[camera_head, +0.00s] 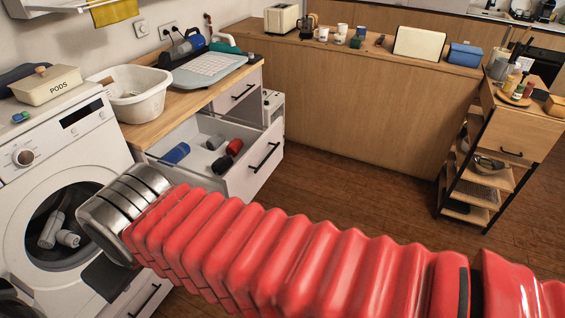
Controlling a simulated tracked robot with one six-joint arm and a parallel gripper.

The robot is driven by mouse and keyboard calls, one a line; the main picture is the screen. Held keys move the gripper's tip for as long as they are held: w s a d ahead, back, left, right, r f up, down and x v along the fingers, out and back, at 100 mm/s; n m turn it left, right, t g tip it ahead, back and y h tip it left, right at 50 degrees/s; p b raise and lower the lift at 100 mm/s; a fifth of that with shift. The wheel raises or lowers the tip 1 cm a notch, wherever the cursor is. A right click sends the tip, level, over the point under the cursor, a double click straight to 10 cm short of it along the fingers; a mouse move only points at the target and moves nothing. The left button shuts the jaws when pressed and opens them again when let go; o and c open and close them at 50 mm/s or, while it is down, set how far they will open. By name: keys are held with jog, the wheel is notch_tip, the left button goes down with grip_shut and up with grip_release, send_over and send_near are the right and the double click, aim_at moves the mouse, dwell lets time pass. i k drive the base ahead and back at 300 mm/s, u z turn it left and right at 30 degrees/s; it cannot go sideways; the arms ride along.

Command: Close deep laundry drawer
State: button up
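The deep laundry drawer (250,180) is pulled out of the white cabinet under the wooden counter. Its white front with a black bar handle faces right. Inside lie a blue bottle (175,153), a dark and red bottle (222,164) and other small items. My red ribbed arm crosses the foreground from the right and ends in a metal wrist at the left, in front of the washing machine.
The white washing machine (62,180) stands at the left. A white basin (136,92) sits on the counter (155,125). A shallower drawer (238,93) above is shut. A wooden trolley (512,135) stands at the right. The brown floor (340,195) between is clear.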

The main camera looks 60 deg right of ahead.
aim_at(262, 151)
jog(key=z, duration=2.4)
jog(key=k, duration=0.55)
jog(key=u, duration=0.45)
jog(key=i, duration=0.5)
